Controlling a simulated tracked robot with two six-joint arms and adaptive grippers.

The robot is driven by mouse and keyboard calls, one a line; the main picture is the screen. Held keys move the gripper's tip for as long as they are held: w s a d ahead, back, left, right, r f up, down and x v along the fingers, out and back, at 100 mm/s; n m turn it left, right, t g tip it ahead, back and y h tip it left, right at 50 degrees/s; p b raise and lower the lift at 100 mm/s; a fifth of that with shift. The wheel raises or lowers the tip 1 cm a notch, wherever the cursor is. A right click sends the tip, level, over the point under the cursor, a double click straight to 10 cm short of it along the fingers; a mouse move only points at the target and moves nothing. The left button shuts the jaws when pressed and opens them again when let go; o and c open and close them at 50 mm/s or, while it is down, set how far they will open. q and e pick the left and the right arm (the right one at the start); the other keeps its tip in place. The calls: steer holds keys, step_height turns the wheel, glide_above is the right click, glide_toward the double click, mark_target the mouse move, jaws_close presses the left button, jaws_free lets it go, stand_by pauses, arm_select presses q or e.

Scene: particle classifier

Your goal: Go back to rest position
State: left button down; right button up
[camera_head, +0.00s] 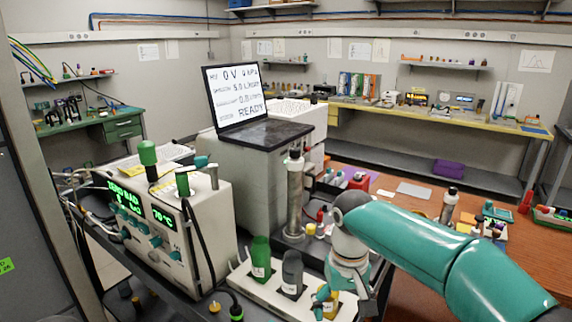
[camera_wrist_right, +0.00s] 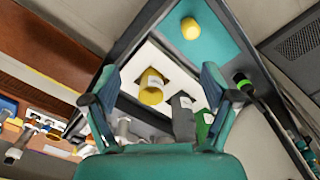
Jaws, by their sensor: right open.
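My right gripper (camera_head: 345,292) is over the white bottle rack (camera_head: 268,288) in the head view, beside a yellow bottle (camera_head: 329,303). In the right wrist view my right gripper (camera_wrist_right: 163,100) is open, its two fingers spread apart. The yellow bottle (camera_wrist_right: 151,88) stands in the rack between the fingers in that picture, and nothing appears held. A grey bottle (camera_head: 292,272) and a green bottle (camera_head: 261,257) stand in the rack to the left. My left gripper is not in view.
A white instrument (camera_head: 205,228) with green readouts stands at left. A laptop (camera_head: 240,98) reading READY sits on a grey box behind. A metal cylinder (camera_head: 295,195) stands behind the rack. Small items crowd the brown table (camera_head: 400,205) at right.

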steer(key=s+d+f+m+g, duration=0.15)
steer(key=s+d+f, duration=0.25)
steer(key=f, duration=0.5)
steer(key=s+d+f+g, duration=0.3)
steer(key=s+f, duration=0.2)
steer(key=f, duration=0.5)
steer(key=s+a+f+m+t+y, duration=0.1)
steer(key=s+a+f+y, duration=0.15)
steer(key=s+f, duration=0.6)
steer(key=s+a+f+m+t+y, duration=0.15)
steer(key=s+a+f, duration=0.25)
steer(key=s+f, duration=0.5)
steer(key=shift+w+d+r+t, duration=0.15)
steer(key=shift+w+t, duration=0.3)
steer(key=shift+w, duration=0.15)
steer(key=shift+w+d+r+t, duration=0.2)
steer(key=shift+w+t, duration=0.2)
steer(key=shift+w, duration=0.15)
steer(key=shift+w+d+r+t, duration=0.1)
steer(key=shift+w+d+t, duration=0.05)
steer(key=shift+w+t, duration=0.4)
